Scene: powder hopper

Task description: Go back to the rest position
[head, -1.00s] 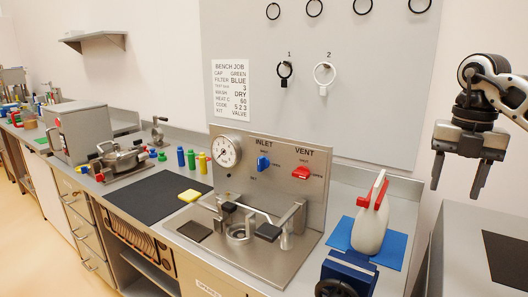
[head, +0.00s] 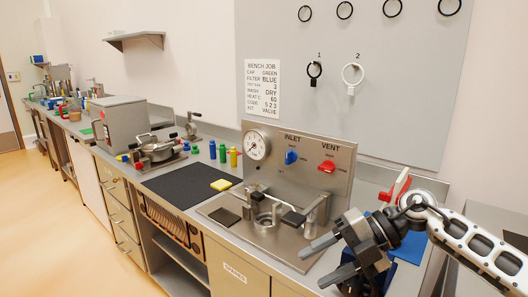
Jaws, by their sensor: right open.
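My right gripper (head: 325,262) is in the lower right of the head view, in front of the bench's right part. Its two fingers point left and stand apart, with nothing between them. It appears just right of the steel valve panel (head: 340,158); I cannot tell the exact gap. My right arm comes in from the right edge and hides most of the spray bottle (head: 400,183) and the blue mat (head: 411,248). My left gripper is not in view.
The panel carries a gauge (head: 257,145), a blue inlet knob (head: 291,157) and a red vent knob (head: 327,166). A black mat (head: 188,182) and yellow sponge (head: 221,185) lie left of it. A grey box (head: 120,122) stands further left. Open floor (head: 70,220) lies front left.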

